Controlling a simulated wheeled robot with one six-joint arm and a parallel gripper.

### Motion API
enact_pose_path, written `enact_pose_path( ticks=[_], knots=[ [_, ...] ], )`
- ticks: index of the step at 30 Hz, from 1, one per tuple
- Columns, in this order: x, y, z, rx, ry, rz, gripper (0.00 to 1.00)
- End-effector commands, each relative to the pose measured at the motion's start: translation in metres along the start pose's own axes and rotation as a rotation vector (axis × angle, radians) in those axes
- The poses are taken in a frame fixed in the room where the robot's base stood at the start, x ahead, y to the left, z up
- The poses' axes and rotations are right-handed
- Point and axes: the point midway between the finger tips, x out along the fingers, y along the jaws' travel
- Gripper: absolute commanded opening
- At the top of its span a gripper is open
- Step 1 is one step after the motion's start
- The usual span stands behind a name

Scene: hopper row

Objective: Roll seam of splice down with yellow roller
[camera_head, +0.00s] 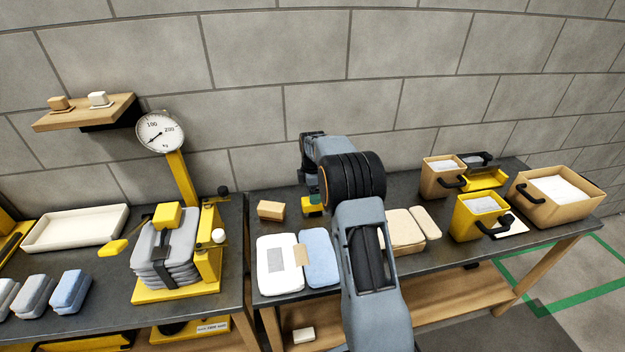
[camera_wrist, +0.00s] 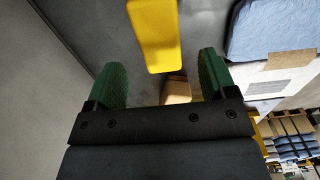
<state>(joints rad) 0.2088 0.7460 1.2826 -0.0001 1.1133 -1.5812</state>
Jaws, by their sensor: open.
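A yellow block-like part (camera_wrist: 155,35), which looks like the roller, lies ahead of my gripper (camera_wrist: 162,80) in the wrist view. The green fingers are apart with nothing held between them. In the head view my gripper (camera_head: 312,199) is low over the right-hand bench, mostly hidden by my arm, with yellow (camera_head: 313,210) just below it. A white pad (camera_head: 276,270) and a blue pad (camera_head: 320,258) lie side by side in front. A tan strip (camera_head: 301,254) spans their join. The blue pad (camera_wrist: 270,30) and tan strip (camera_wrist: 290,60) also show in the wrist view.
A wooden block (camera_head: 271,210) sits left of my gripper. Beige pads (camera_head: 405,231) lie right of my arm. Several bins, including a yellow one (camera_head: 480,217), stand at the right. A yellow scale (camera_head: 181,180) with stacked grey bags stands on the left bench.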

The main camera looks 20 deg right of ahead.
Motion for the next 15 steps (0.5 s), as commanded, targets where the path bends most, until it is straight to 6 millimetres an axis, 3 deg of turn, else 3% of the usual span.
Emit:
enact_pose_path(
  ticks=[6, 15],
  knots=[
    [0.036, -0.001, 0.0, 0.001, 0.0, -0.003, 0.78],
    [0.064, 0.0, 0.0, 0.002, 0.0, -0.001, 0.78]
  ],
)
